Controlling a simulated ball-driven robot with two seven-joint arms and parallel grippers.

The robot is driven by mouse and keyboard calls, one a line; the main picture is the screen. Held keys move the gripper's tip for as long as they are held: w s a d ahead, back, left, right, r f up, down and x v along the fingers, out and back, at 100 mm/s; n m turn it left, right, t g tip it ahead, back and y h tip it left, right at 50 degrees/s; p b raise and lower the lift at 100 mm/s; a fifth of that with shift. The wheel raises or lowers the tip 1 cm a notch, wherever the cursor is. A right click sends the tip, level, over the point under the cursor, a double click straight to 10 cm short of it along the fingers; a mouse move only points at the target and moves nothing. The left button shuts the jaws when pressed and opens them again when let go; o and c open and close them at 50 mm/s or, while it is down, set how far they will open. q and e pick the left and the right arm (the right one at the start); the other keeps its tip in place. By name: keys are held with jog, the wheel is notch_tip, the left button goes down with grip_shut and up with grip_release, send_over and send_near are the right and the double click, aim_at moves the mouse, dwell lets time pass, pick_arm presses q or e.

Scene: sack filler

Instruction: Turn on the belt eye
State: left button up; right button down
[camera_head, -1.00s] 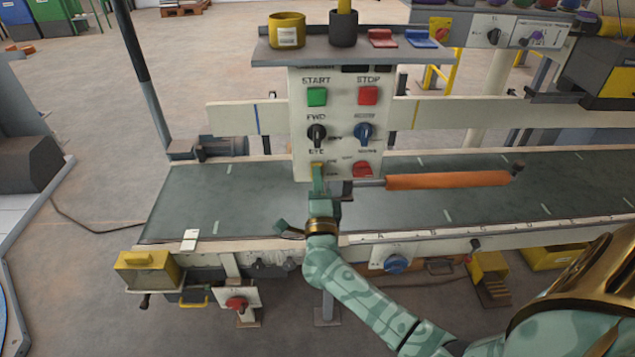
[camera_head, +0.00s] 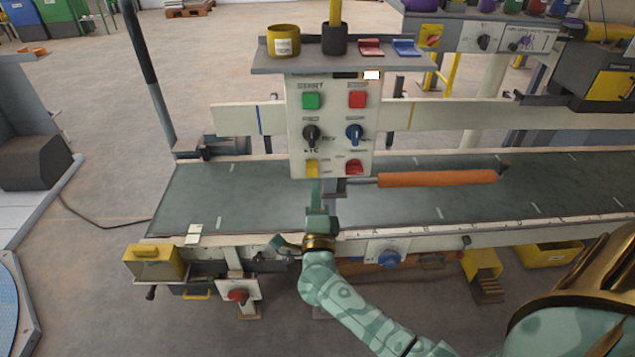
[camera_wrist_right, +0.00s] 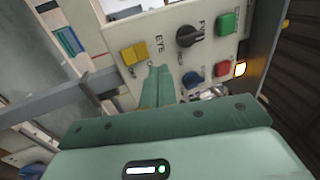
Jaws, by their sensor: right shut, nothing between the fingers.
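The belt eye switch (camera_head: 311,168) is a yellow rocker at the lower left of the pale control panel (camera_head: 333,112). It also shows in the right wrist view as a yellow two-part rocker (camera_wrist_right: 133,54) beside the word EYE. My right gripper (camera_head: 316,188) is shut and empty, with its fingertips just below the switch and apart from it. In the wrist view its closed fingers (camera_wrist_right: 158,78) point at the panel, near the EYE label. A small lamp (camera_head: 371,75) at the panel's top right is lit; it glows in the wrist view too (camera_wrist_right: 240,68). My left gripper is not in view.
The panel also carries a green START button (camera_head: 311,101), a red STOP button (camera_head: 357,99), a black knob (camera_head: 311,134), a blue knob (camera_head: 354,133) and a red rocker (camera_head: 354,167). An orange bar (camera_head: 436,179) juts right over the green belt (camera_head: 250,195).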

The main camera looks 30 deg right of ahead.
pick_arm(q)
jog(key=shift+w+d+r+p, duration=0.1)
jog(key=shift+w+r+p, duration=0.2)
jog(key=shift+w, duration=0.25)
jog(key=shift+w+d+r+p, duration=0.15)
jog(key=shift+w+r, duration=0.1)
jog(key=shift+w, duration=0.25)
pick_arm(e)
jog(key=s+a, duration=0.3)
jog(key=s, duration=0.2)
jog(key=shift+s+a+f, duration=0.15)
jog(key=shift+a+f, duration=0.05)
jog(key=shift+a, duration=0.2)
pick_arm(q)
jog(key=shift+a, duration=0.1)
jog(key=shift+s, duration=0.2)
